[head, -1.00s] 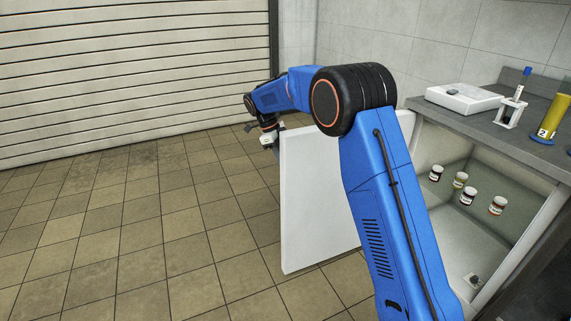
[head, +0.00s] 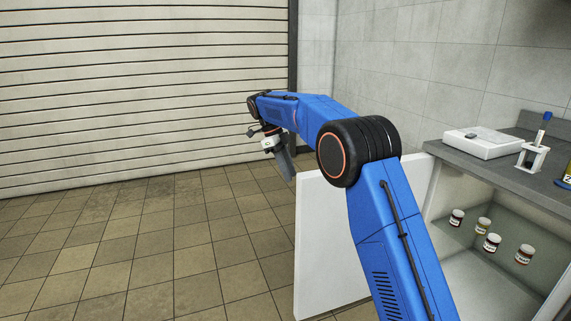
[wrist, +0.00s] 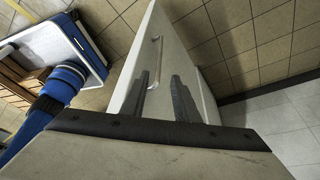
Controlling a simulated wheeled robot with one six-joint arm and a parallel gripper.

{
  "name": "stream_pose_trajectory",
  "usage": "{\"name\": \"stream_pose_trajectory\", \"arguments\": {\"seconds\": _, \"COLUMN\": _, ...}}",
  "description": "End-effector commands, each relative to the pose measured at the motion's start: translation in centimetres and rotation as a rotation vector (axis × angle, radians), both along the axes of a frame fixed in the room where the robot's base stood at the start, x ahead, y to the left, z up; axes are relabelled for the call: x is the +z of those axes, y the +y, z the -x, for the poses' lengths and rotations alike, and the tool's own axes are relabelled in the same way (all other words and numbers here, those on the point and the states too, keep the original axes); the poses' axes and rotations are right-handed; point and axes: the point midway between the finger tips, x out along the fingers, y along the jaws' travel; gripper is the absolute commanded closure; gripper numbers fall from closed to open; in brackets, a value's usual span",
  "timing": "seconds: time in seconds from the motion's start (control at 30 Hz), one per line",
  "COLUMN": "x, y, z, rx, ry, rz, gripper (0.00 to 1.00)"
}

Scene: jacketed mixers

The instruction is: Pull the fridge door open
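The white fridge door (head: 325,245) stands swung wide open, out from the fridge under the counter. My arm hides part of it in the head view. My gripper (head: 284,163) is by the upper corner of the door's free edge. In the wrist view the door (wrist: 133,75) lies beyond the fingers, with a slim handle (wrist: 155,60) on its face. The two fingers of my gripper (wrist: 163,97) are apart with a gap between them, and nothing shows held. The handle appears past the fingertips. The fridge interior (head: 480,265) is exposed.
Several small jars (head: 491,243) stand on the fridge shelf. The grey counter (head: 485,168) above holds a white device (head: 484,142) and a tube rack (head: 532,157). The tiled floor (head: 150,250) left of the door is clear, up to a slatted shutter (head: 140,90).

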Motion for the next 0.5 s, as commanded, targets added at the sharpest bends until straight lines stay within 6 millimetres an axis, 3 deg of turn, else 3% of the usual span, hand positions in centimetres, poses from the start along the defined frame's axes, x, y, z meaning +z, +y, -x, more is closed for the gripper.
{"name": "stream_pose_trajectory", "arguments": {"seconds": 0.2, "x": 2.4, "y": 0.9, "z": -0.4, "rx": -0.001, "ry": -0.002, "rz": 0.0, "gripper": 0.72}}
{"name": "stream_pose_trajectory", "arguments": {"seconds": 0.5, "x": 3.1, "y": 1.2, "z": -0.5, "rx": -0.001, "ry": 0.0, "rz": 0.0, "gripper": 0.72}}
